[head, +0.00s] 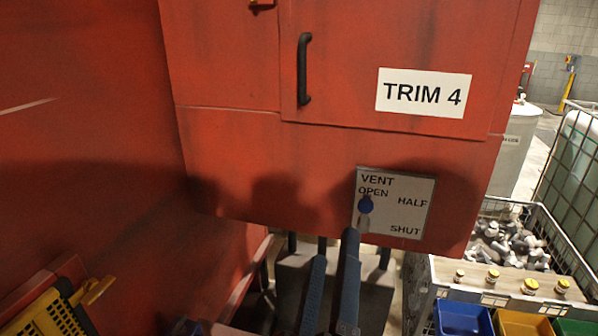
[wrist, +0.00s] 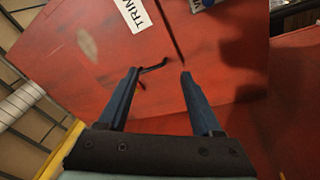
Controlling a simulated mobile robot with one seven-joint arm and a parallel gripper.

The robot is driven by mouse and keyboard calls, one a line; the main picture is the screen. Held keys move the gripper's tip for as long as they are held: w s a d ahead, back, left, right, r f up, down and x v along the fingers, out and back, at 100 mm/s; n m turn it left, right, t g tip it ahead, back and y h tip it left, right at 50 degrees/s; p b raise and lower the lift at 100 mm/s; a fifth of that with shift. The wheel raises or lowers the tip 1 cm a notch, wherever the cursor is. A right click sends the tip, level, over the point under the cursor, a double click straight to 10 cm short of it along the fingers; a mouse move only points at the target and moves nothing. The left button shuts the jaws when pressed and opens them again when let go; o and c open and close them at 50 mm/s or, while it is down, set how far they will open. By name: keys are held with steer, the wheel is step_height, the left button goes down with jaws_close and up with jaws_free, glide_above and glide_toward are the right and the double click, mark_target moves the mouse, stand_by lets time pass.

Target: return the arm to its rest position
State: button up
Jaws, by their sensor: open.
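My gripper (head: 336,248) shows at the bottom middle of the head view as two long blue fingers pointing up toward the red cabinet. In the wrist view my gripper (wrist: 159,74) is open, with nothing between its fingers. The rest of the arm is mostly out of view. The right finger's tip appears just below the white VENT plate (head: 408,222) in the head view; I cannot tell the gap in depth. The plate's edge also shows at the top of the wrist view (wrist: 205,3).
The red cabinet (head: 225,150) fills the front, with a black handle (head: 303,70) and a TRIM 4 label (head: 423,93). At right are a wire crate (head: 547,222) of grey parts and coloured bins (head: 462,318). Something yellow (head: 55,312) is at lower left.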

steer(key=s+a+r+m+t+y+b, duration=0.1)
steer(key=s+r+m+t+y, duration=0.1)
steer(key=r, duration=0.9)
steer(key=s+a+r+m+t+y+b, duration=0.2)
steer(key=r+m+t, duration=0.3)
steer(key=r, duration=0.7)
steer(key=shift+s+a+r+m, duration=0.2)
steer(key=shift+s+m, duration=0.05)
steer(key=shift+m, duration=0.95)
